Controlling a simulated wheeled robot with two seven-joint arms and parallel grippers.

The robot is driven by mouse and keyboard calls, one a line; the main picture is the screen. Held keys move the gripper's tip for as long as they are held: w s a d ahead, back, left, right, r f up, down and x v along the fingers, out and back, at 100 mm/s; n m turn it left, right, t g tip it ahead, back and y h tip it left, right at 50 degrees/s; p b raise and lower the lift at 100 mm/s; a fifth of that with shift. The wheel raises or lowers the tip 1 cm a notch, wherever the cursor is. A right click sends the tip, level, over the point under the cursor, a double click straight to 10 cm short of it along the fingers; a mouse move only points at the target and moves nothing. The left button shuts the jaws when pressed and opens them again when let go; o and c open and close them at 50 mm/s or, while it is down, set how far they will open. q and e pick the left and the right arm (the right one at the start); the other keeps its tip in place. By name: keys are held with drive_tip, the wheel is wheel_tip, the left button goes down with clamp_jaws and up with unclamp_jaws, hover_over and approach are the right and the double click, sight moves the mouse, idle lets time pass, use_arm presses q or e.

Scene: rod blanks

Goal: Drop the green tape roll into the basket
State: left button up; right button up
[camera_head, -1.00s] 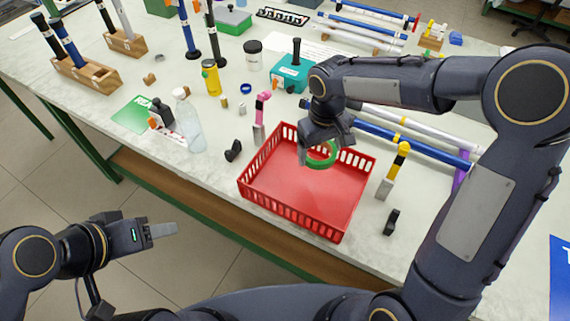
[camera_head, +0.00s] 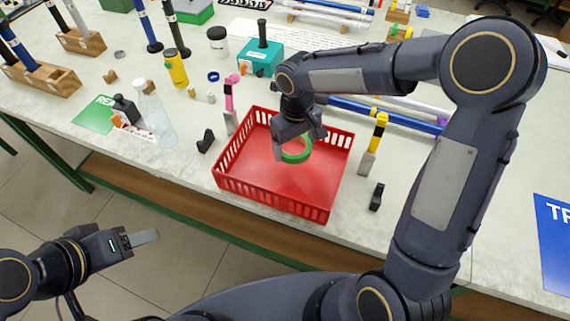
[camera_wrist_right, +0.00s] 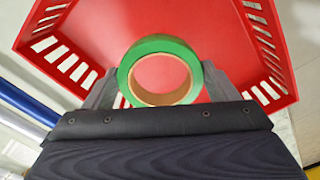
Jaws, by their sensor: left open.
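The green tape roll (camera_head: 296,151) is between the fingers of my right gripper (camera_head: 299,133), over the inside of the red basket (camera_head: 272,203). In the right wrist view the roll (camera_wrist_right: 187,49) fills the gap between both fingers of the right gripper (camera_wrist_right: 160,90), its brown core facing the camera. The red basket floor (camera_wrist_right: 235,50) lies behind it. The roll's exact height above the floor is hard to tell. My left gripper (camera_head: 142,238) is open and empty, beyond the table's front edge at lower left.
A pink-handled tool (camera_head: 229,103) stands left of the basket, and a yellow-and-black one (camera_head: 375,143) right of it. Black clips (camera_head: 206,141) (camera_head: 377,197) lie on both sides. A clear bottle (camera_head: 158,118) stands further left. Long rods (camera_head: 400,116) lie behind the right arm.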

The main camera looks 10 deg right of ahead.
drive_tip(key=o, duration=0.4)
wheel_tip(320, 180, up, 8)
idle(0.4)
drive_tip(key=shift+f, duration=0.1)
drive_tip(key=s+d+r+m+t+y, duration=0.1)
drive_tip(key=s+d+r, duration=0.1)
drive_tip(key=s+d, duration=0.3)
drive_tip(key=s+d+r+m+t+y, duration=0.1)
drive_tip(key=s+d+r+m, duration=0.1)
drive_tip(key=s, duration=0.5)
drive_tip(key=s+f+m+t+y, duration=0.1)
drive_tip(key=s+f+m+t, duration=0.1)
drive_tip(key=s, duration=0.7)
drive_tip(key=shift+s+d+f+m+t+y, duration=0.15)
drive_tip(key=shift+s+f+m+t+y, duration=0.25)
drive_tip(key=shift+t, duration=0.4)
